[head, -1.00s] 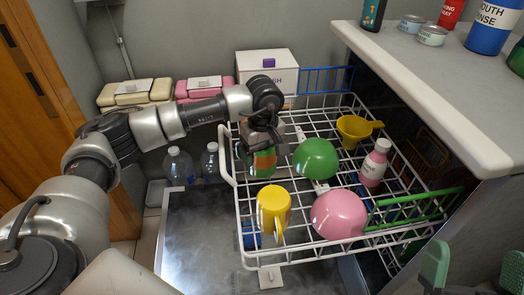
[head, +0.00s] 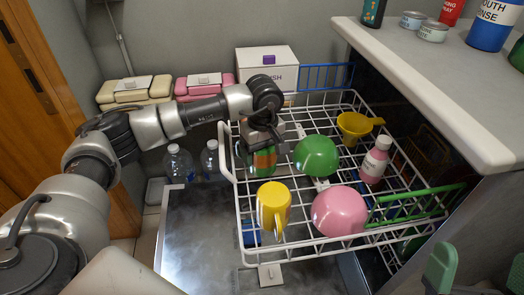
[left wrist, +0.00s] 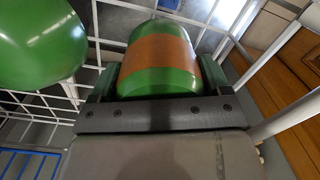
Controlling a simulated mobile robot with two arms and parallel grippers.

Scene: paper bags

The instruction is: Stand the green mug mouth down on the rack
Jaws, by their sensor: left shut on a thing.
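The green mug (head: 264,162) with an orange band is between the fingers of my left gripper (head: 260,146), which is shut on it at the left side of the white wire rack (head: 242,215). The left wrist view shows the mug (left wrist: 160,62) between the finger pads, with a rounded green end at the far side. Its mouth is not visible, and I cannot tell whether it touches the wires. Two green finger pads of my right gripper (head: 478,272) stand wide apart at the bottom right, seemingly empty.
On the rack, a green bowl (head: 316,156) is close right of the mug; a yellow mug (head: 273,206), pink bowl (head: 339,212), pink bottle (head: 375,160) and yellow funnel (head: 354,126) stand around. A counter (head: 430,75) edges the right. Plastic bottles (head: 180,164) stand left.

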